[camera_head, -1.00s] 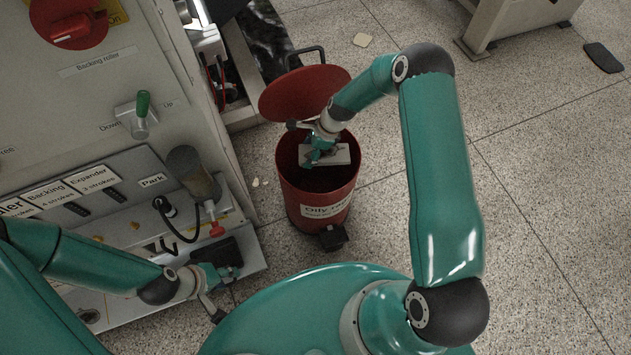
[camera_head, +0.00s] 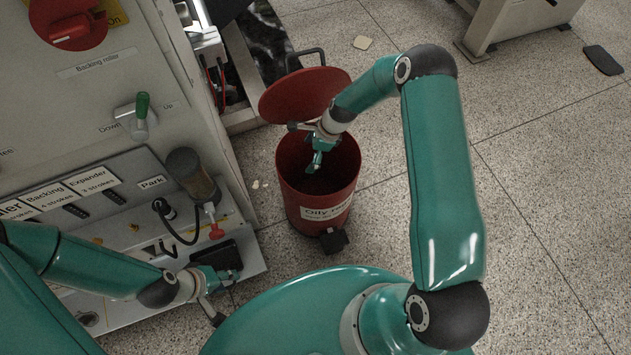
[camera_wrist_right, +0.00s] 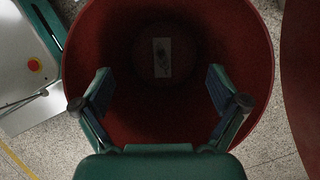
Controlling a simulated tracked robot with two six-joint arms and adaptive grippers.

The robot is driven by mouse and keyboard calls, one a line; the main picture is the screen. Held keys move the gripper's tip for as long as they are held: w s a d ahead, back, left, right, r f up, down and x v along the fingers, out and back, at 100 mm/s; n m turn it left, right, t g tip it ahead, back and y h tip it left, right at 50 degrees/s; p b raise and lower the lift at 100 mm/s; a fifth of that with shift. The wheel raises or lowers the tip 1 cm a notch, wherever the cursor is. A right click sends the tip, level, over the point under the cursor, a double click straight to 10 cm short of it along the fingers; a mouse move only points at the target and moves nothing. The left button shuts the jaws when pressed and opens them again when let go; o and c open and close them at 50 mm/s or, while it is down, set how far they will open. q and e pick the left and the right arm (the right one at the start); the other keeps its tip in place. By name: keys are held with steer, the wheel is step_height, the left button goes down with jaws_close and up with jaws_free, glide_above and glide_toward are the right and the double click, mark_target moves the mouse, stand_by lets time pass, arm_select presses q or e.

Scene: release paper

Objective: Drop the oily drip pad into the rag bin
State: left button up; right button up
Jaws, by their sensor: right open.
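The red rag bin (camera_head: 318,207), labelled "Oily", stands on the floor with its round red lid (camera_head: 303,93) raised at the back. My right gripper (camera_head: 315,166) is over the bin's mouth. In the right wrist view my right gripper (camera_wrist_right: 162,92) is open, with nothing between its fingers. The pale drip pad (camera_wrist_right: 162,58), with a dark smudge, lies down inside the bin at the bottom; it is hidden in the head view. My left gripper (camera_head: 226,275) is beside the machine's lower ledge at a dark block; its fingers are too unclear to judge.
The machine (camera_head: 110,90) with labelled levers, a green-handled switch (camera_head: 140,108) and a red knob (camera_head: 70,28) stands left of the bin. The bin's black pedal (camera_head: 333,240) faces front. The floor to the right is mostly clear, with a dark mat (camera_head: 603,60) far off.

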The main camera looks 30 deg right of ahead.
steer(key=v, duration=1.1)
steer(key=shift+d, duration=0.1)
